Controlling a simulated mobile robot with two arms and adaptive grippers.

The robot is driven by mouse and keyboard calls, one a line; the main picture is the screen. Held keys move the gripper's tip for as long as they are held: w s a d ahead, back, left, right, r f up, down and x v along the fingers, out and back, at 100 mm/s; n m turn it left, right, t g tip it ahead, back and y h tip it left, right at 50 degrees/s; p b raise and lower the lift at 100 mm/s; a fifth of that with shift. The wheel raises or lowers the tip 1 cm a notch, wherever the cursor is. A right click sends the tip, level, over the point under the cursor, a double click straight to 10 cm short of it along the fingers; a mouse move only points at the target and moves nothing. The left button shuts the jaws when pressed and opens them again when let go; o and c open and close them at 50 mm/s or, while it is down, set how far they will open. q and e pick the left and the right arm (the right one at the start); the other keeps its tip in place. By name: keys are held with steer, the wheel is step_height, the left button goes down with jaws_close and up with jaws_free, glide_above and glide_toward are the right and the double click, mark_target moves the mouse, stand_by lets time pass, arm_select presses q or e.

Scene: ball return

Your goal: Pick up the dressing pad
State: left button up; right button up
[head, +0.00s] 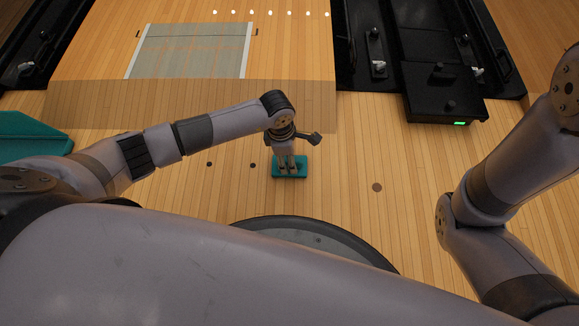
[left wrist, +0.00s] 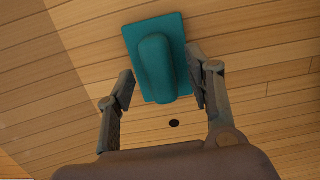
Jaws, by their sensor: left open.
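The dressing pad appears to be the teal thing (head: 301,170) on the wooden floor in the head view, a flat rectangular base with a raised rounded bar. In the left wrist view the flat base (left wrist: 135,35) and its rounded bar (left wrist: 155,62) show clearly. My left gripper (head: 288,168) is above it with its fingers pointing down. In the left wrist view the open fingers of my left gripper (left wrist: 160,92) stand on either side of the bar's near end, with gaps visible. Whether the fingers touch the base is unclear. My right gripper is out of view.
A larger teal object (head: 30,138) lies at the left edge. A dark machine with a green light (head: 440,95) stands at the right back. A grey-green panel (head: 190,52) lies on the lane ahead. The floor around the pad is clear.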

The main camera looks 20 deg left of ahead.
arm_select(q)
step_height(320, 180, down, 2)
steer(key=shift+d+b, duration=0.15)
steer(key=shift+b, duration=0.2)
steer(key=shift+r, duration=0.1)
steer(key=shift+c, duration=0.4)
steer(key=shift+w, duration=0.1)
jaws_close()
